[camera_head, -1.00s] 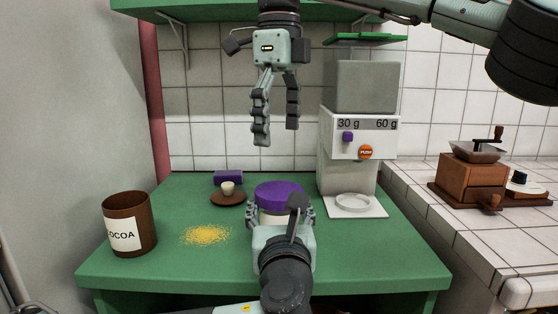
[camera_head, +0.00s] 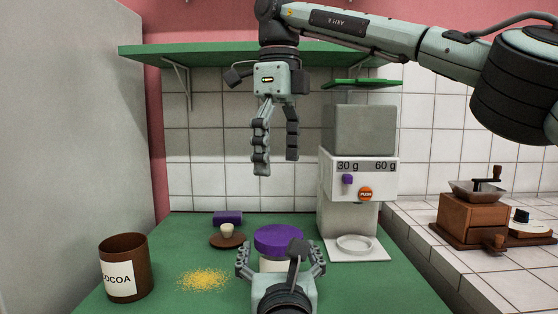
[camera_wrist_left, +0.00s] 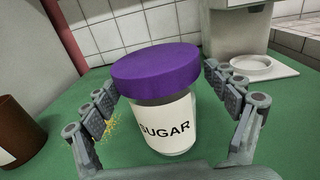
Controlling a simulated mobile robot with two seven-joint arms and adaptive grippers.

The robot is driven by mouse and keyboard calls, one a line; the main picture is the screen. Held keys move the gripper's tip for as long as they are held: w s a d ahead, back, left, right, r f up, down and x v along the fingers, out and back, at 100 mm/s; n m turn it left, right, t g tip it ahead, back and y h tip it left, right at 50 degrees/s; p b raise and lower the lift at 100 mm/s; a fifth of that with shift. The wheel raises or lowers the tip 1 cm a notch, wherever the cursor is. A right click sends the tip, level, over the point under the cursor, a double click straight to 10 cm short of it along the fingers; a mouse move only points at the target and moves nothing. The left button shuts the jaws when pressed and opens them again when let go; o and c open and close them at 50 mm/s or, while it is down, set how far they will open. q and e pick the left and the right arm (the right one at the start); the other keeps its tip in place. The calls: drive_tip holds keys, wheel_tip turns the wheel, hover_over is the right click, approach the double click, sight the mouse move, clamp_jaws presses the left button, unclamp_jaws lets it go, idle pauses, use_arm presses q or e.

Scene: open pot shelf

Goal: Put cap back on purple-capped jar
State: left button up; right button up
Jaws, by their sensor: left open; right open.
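The jar (camera_wrist_left: 172,128) is clear with a white SUGAR label and stands upright on the green table. Its purple cap (camera_head: 279,240) sits on top of its mouth; the cap also fills the upper middle of the left wrist view (camera_wrist_left: 155,66). I cannot tell whether it is fully seated. My left gripper (camera_head: 281,250) is open, its fingers spread on both sides of the jar with gaps visible in the wrist view. It hides the jar's lower part in the head view. My right gripper (camera_head: 277,165) is open and empty, hanging fingers down above and behind the cap.
An open brown COCOA jar (camera_head: 125,262) stands at left, beside spilled yellow grains (camera_head: 204,279). A brown lid with a pale knob (camera_head: 226,241) and a purple block (camera_head: 228,218) lie behind. A dispenser (camera_head: 350,175) stands back right, a grinder (camera_head: 472,218) far right. A green shelf (camera_head: 205,57) is overhead.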

use_arm(q)
drive_tip(key=s, duration=1.2)
drive_tip(key=shift+d, duration=0.3)
